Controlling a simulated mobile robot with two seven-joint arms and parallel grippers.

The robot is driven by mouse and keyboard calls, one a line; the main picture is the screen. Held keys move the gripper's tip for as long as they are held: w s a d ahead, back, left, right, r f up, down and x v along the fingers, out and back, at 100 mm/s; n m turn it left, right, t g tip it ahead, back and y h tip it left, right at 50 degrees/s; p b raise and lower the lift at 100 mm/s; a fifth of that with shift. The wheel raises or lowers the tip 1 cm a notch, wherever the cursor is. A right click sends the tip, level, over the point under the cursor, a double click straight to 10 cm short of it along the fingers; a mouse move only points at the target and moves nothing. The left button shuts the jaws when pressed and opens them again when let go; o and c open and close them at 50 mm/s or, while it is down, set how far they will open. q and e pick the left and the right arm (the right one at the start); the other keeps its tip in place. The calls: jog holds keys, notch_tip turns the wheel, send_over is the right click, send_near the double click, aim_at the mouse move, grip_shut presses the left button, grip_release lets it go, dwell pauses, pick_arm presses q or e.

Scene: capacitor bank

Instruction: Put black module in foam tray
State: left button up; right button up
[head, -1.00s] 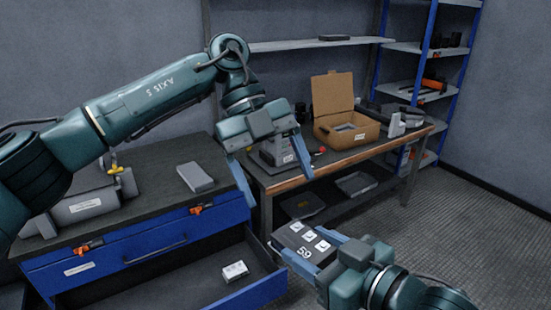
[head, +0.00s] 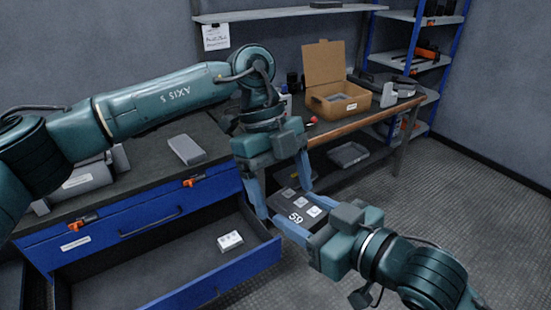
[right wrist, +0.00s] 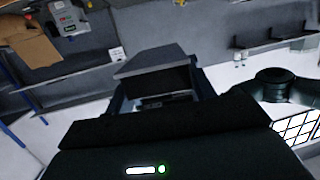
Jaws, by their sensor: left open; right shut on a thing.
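The black module (head: 287,196), marked 59 with several pale labels on top, is held in the air by my right gripper (head: 309,217). It also shows between the fingers in the right wrist view (right wrist: 155,62). My left gripper (head: 284,202) is open, pointing down, with its fingertips at the module's far and left sides; I cannot tell whether they touch it. An open cardboard box (head: 326,107) stands on the workbench with a grey insert (head: 340,97) inside, which may be the foam tray.
An open blue drawer (head: 225,272) holds a small white box (head: 230,240), left of the module. A grey block (head: 187,149) lies on the cabinet top. A shallow grey tray (head: 348,154) sits on the workbench's lower shelf. Floor at right is clear.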

pick_arm(q)
jog(key=shift+x, duration=0.9)
jog(key=shift+r, duration=0.1)
jog(key=shift+d, duration=0.1)
jog(key=c, duration=1.2)
pick_arm(e)
jog(key=shift+s+a, duration=0.1)
jog(key=shift+s, duration=0.05)
pick_arm(q)
jog(key=shift+r, duration=0.1)
jog(key=shift+c, duration=1)
pick_arm(e)
jog(key=o, duration=1.6)
jog(key=shift+o, duration=0.2)
